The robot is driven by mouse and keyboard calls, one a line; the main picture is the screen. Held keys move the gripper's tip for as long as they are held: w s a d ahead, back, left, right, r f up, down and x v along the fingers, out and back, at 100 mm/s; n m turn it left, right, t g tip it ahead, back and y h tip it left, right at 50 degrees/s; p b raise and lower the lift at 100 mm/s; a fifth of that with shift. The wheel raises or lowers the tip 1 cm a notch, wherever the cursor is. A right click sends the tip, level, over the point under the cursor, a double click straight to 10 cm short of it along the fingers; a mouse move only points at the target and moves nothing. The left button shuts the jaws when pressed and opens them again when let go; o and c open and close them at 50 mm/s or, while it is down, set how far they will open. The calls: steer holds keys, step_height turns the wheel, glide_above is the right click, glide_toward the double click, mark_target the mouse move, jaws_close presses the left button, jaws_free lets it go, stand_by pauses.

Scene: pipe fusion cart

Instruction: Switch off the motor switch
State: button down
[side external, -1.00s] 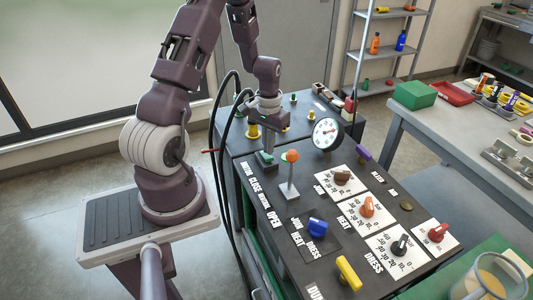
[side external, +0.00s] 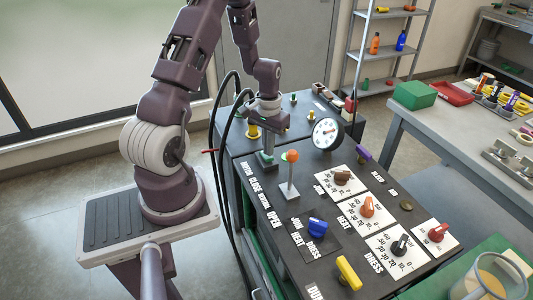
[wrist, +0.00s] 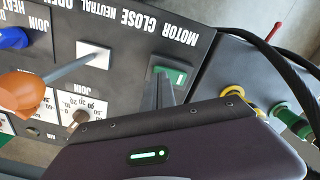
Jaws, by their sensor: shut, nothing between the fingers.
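The motor switch (wrist: 179,75) is a green rocker in a dark frame beside the word MOTOR. In the wrist view its end with a white mark shows beside my fingers, which hide part of it. In the side view the switch (side external: 264,166) sits at the left of the black panel, below my gripper. My gripper (wrist: 158,103) is shut and empty, its fingers pointing down at the switch. In the side view my gripper (side external: 268,150) is just over the switch. I cannot tell whether the fingertips touch it.
An orange-ball lever (side external: 291,157) stands close beside my fingers. A round gauge (side external: 327,133) stands behind it. A blue knob (side external: 317,228), a yellow knob (side external: 348,272) and several dials lie nearer the front. Black hoses (side external: 219,130) loop at the cart's left side.

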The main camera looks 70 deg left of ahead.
steer(key=shift+f, duration=0.75)
steer(key=shift+r, duration=3.55)
steer(key=shift+w+d+r, duration=0.1)
steer(key=shift+d+r, duration=0.05)
steer(key=shift+r, duration=0.05)
steer(key=s+d+r+m+t+y, duration=0.1)
steer(key=s+d+r+m+t, duration=0.15)
steer(key=d+r, duration=1.3)
steer(key=s+d+r+m+t, duration=0.1)
steer(key=s+d+r, duration=0.2)
steer(key=s+d, duration=0.1)
steer(key=s+d+r+m+t+h, duration=0.1)
steer(key=s+d+r+m+t, duration=0.1)
steer(key=s, duration=0.5)
steer(key=shift+s+d+r, duration=0.3)
steer(key=shift+d+r, duration=0.35)
steer(key=shift+d, duration=0.25)
